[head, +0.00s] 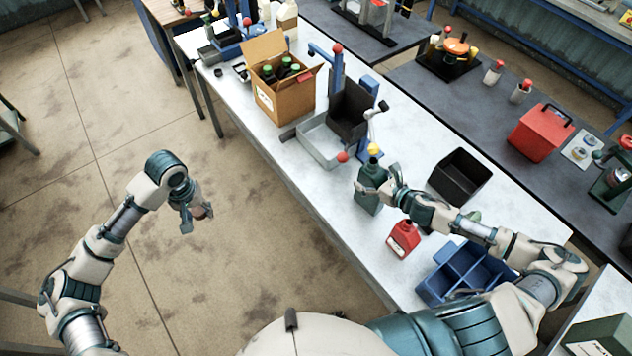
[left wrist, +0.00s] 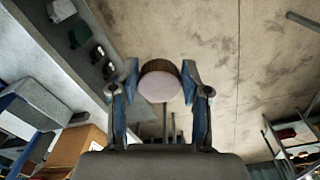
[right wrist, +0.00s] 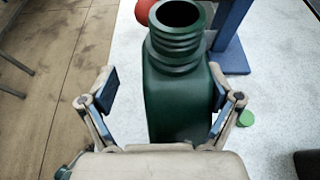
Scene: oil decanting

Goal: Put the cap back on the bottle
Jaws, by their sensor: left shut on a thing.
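The dark green bottle (head: 369,190) stands upright on the white table, and its open threaded neck shows in the right wrist view (right wrist: 178,32) with no cap on it. My right gripper (right wrist: 165,92) is open, its fingers on either side of the bottle. The left finger stands clear of it; I cannot tell whether the right one touches. A small green cap (right wrist: 246,118) lies on the table to the right of the bottle in the right wrist view. My left gripper (head: 197,218) is over the floor, away from the table, shut on a round brown thing with a pale face (left wrist: 160,82).
A red canister (head: 403,240) and a blue divided bin (head: 462,275) stand near the bottle. A black bin (head: 460,174) is behind it. A metal tray (head: 325,143) and a cardboard box (head: 287,100) with green-capped bottles are further along the table.

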